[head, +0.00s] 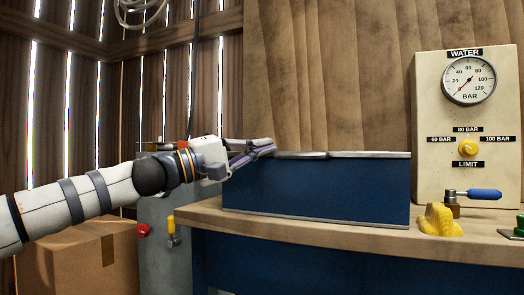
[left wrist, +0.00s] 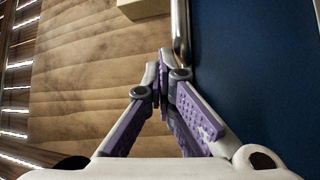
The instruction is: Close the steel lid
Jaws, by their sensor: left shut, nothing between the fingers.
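A blue metal box (head: 315,192) stands on the wooden bench. Its steel lid (head: 372,154) shows as a thin grey strip along the box's top, seen almost edge-on, and looks about level. A darker grey piece, perhaps a handle, lies along its middle part. My left gripper (head: 265,147) is shut and empty at the top left of the box, close to the lid's left part. In the left wrist view the shut fingers (left wrist: 165,62) are beside a shiny metal edge (left wrist: 181,30) and the blue box front (left wrist: 258,60). I cannot tell whether they touch. My right gripper is not in view.
A panel with a water gauge (head: 469,80) and a yellow knob (head: 468,147) stands at the right. A cardboard box (head: 75,255) is under my left arm.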

